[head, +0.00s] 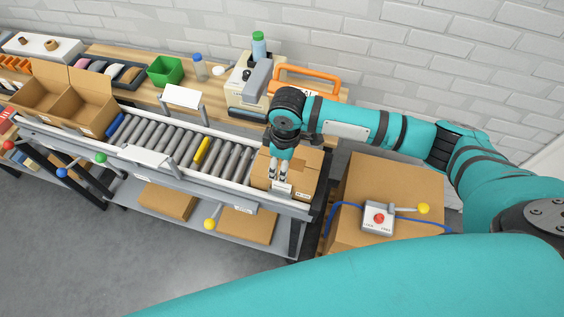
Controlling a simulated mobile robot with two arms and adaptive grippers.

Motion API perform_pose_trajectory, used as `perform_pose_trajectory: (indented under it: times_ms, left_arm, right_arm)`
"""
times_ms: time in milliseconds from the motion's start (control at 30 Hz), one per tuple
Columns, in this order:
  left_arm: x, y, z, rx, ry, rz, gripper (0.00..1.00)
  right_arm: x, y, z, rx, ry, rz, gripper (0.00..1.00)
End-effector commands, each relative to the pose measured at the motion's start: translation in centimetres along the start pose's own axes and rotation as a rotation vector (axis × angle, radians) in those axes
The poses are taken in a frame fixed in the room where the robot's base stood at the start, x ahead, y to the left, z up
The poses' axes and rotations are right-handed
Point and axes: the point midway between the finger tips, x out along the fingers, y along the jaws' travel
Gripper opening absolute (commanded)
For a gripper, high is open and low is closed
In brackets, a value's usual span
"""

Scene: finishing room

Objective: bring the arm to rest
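My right arm comes in from the right, and its gripper (278,182) points down over the closed cardboard box (302,178) at the right end of the roller conveyor. The two fingers show as a narrow pair just above a small whitish patch on the box's near side. I cannot tell whether they touch it, or whether they are open or shut. My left gripper is not in view. A large teal link of mine crosses the foreground and hides the floor below it.
The roller conveyor (178,142) has one yellow roller. An open carton (85,108) stands at its left end. Behind are a green bin (165,71), bottles, a beige machine (243,88) and an orange handle (308,76). A control box (379,217) with a red button sits on a large carton (392,182).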

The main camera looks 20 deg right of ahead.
Motion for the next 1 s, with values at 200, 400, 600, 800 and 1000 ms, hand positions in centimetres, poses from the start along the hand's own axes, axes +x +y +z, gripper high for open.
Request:
perform_pose_trajectory:
  times_ms: [200, 400, 600, 800, 1000]
  left_arm:
    - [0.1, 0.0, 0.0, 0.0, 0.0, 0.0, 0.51]
    - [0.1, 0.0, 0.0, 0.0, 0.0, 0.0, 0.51]
    - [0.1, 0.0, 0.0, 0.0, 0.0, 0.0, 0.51]
    - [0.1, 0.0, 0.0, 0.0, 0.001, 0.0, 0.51]
    - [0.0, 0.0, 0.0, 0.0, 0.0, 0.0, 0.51]
  right_arm:
    - [0.1, 0.0, 0.0, 0.0, 0.0, 0.0, 0.52]
    - [0.2, -0.5, -0.1, -0.004, 0.007, -0.006, 0.52]
    - [1.0, -6.0, -1.9, -0.018, 0.118, -0.049, 0.52]
    - [0.1, -11.3, -2.5, 0.095, 0.298, -0.075, 0.52]
    - [-0.7, -12.4, 1.2, 0.337, 0.38, -0.037, 0.52]
